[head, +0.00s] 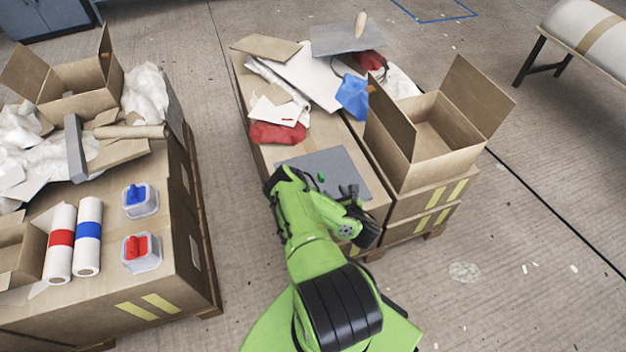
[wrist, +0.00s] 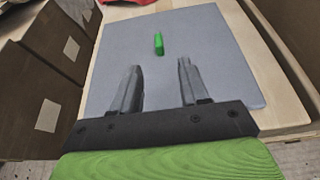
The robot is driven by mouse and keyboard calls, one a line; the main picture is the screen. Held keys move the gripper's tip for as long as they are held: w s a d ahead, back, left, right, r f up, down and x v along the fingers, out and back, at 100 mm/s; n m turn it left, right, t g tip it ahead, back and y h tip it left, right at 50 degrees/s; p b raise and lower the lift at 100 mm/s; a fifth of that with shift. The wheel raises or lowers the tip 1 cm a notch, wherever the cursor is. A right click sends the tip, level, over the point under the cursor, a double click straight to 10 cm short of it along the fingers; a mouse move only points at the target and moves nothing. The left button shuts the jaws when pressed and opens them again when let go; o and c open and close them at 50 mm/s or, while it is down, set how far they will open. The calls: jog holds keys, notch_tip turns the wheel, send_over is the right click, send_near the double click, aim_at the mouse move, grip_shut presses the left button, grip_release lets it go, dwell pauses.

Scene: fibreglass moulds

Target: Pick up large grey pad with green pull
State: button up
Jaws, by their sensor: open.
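The large grey pad (head: 333,165) is a flat square sheet lying on the front of the right-hand stack's top. It fills much of the wrist view (wrist: 208,50). Its green pull (wrist: 159,44) is a small upright block near the middle of the pad; it also shows in the head view (head: 321,177). My gripper (wrist: 157,78) is open and empty, with its two fingers over the pad. The pull lies beyond the fingertips, roughly in line with the gap between them. In the head view my arm hides the pad's near left corner.
An open cardboard box (head: 432,133) stands close right of the pad. Red cloth (head: 277,133), white sheets and a blue piece (head: 352,96) lie behind it. A grey board (head: 346,37) lies at the far end.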

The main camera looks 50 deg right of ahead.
aim_at(322, 177)
jog(key=b+x, duration=0.1)
jog(key=x, duration=0.6)
jog(key=shift+w+f+b, duration=0.1)
jog(key=shift+b, duration=0.2)
jog(key=b+x, duration=0.2)
jog(key=x, duration=0.3)
jog(key=shift+w+f, duration=0.15)
jog(key=shift+a, duration=0.1)
jog(key=shift+c, duration=0.4)
grip_shut()
